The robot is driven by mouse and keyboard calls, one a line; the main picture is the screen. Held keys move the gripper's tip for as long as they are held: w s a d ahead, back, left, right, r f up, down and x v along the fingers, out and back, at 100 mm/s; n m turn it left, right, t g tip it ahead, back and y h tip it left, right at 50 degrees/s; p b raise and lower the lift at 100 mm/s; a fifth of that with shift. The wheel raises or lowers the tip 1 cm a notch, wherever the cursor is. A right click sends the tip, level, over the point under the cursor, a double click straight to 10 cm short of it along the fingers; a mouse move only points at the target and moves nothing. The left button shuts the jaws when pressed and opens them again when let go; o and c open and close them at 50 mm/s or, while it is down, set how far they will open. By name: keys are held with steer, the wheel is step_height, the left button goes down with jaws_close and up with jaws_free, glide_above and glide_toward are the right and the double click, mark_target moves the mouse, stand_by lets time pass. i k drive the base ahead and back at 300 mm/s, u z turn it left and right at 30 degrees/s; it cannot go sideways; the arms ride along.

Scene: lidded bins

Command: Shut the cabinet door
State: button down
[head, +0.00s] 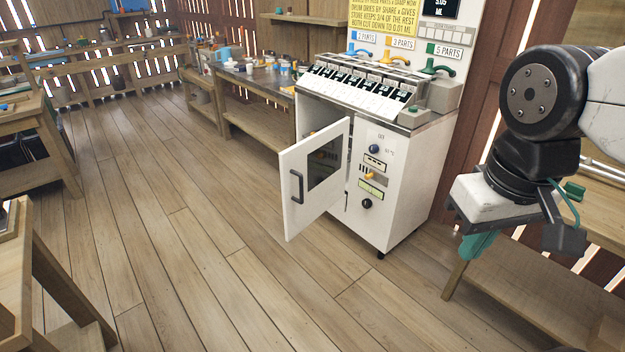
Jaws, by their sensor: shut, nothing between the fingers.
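The white cabinet (395,205) stands right of centre in the head view. Its white door (313,205) is open and swung out towards the camera. The door has a dark window (322,168) and a dark handle (297,187) near its left, free edge. Its right edge is beside the control panel. Part of the dark cabinet opening shows behind the door; the rest is hidden by it. My gripper (479,246), with teal fingers, hangs at the right, in front of and to the right of the cabinet. It is shut, empty and well apart from the door.
Open wooden floor (210,270) lies left of and in front of the door. A low wooden bench (530,255) stands at the right behind my gripper. A bench (250,90) with cups adjoins the cabinet's left side. Another wooden table (60,285) is at the lower left.

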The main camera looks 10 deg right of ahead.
mark_target(314, 170)
steer(key=z, duration=0.1)
steer(key=i, duration=1.2)
steer(key=z, duration=0.05)
